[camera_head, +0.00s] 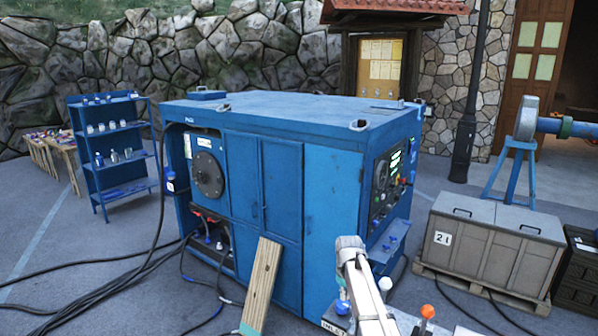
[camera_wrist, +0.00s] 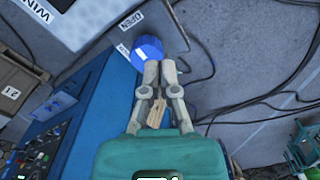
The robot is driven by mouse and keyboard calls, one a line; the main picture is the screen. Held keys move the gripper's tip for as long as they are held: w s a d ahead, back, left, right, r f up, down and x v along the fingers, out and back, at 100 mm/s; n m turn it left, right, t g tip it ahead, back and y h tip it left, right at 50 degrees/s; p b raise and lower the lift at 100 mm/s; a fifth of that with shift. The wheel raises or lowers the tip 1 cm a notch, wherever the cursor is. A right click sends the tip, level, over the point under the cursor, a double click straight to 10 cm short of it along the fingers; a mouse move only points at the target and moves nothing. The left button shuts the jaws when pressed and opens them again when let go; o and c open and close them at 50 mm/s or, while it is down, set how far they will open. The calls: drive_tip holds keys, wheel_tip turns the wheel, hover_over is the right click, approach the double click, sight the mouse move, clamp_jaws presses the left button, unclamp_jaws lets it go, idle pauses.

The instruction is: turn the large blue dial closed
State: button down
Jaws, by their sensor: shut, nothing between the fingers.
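My gripper (camera_wrist: 160,66) is shut and empty. Its two fingertips are close together at the dial's lower right edge and overlap it in the picture; I cannot tell whether they touch it. In the head view my white arm reaches down at the bottom middle. A blue knob (camera_head: 342,307) shows beside it, above a plate marked INLET; my gripper is not clearly seen there.
A big blue cabinet (camera_head: 270,190) stands behind, with a wooden plank (camera_head: 262,285) leaning on it. An orange-topped knob (camera_head: 428,312) is right of my arm. A grey crate (camera_head: 490,240) stands on a pallet at right. Black cables (camera_head: 100,280) cross the ground.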

sight(342, 309)
drive_tip(key=shift+d+f, duration=0.2)
drive_tip(key=shift+d, duration=0.05)
wheel_tip(342, 309, down, 7)
drive_tip(key=b, duration=0.7)
drive_tip(key=shift+r, duration=0.15)
drive_tip(key=shift+w, duration=0.5)
idle(1.5)
drive_tip(key=shift+w+d, duration=0.15)
drive_tip(key=shift+d, duration=0.55)
drive_tip(key=shift+w+d+r, duration=0.1)
drive_tip(key=shift+w+d, duration=0.35)
drive_tip(key=shift+d, duration=0.1)
idle(0.7)
drive_tip(key=shift+s+d, duration=0.2)
drive_tip(key=shift+d, duration=0.1)
drive_tip(key=shift+s, duration=0.1)
idle(0.3)
